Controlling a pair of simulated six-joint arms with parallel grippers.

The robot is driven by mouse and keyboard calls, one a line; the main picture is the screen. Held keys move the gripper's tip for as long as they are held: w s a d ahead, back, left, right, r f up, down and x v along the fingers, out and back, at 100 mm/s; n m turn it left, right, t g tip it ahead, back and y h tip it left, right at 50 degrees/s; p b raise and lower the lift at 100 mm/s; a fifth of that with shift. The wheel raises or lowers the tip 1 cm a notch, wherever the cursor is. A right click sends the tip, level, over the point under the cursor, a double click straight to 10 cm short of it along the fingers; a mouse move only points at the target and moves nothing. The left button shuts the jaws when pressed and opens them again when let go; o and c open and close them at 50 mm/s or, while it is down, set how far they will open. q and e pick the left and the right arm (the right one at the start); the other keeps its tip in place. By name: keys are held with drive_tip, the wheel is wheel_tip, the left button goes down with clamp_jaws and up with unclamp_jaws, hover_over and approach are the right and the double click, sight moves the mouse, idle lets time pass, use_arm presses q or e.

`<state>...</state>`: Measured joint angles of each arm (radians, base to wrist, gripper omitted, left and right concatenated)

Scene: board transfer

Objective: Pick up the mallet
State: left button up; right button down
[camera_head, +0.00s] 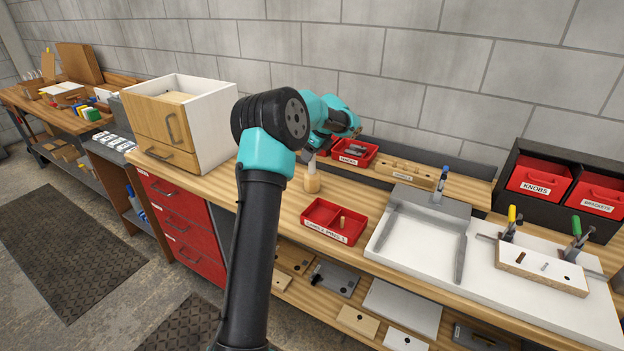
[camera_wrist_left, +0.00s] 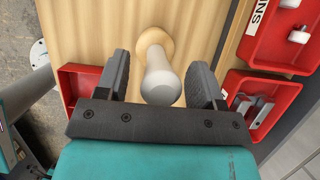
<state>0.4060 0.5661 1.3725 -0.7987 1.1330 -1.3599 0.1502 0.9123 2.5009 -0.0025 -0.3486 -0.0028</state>
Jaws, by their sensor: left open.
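The mallet (camera_head: 312,180) stands upright on its pale wooden head on the wooden bench, with its grey handle pointing up. In the left wrist view the mallet (camera_wrist_left: 161,78) lies between the two dark fingers, seen from above, handle end toward the camera. My left gripper (camera_wrist_left: 160,66) is open around the handle, with a gap visible on both sides. In the head view my left gripper (camera_head: 311,153) is at the top of the mallet, partly hidden by my arm.
A red tray (camera_head: 318,234) holding a small wooden peg stands in front of the mallet. A white board with a grey frame (camera_head: 400,245) is to the right.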

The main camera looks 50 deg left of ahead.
use_arm(q)
clamp_jaws()
idle(0.6)
drive_tip(key=shift+r, duration=0.1)
wheel_tip(320, 180, up, 10)
idle(0.5)
idle(0.5)
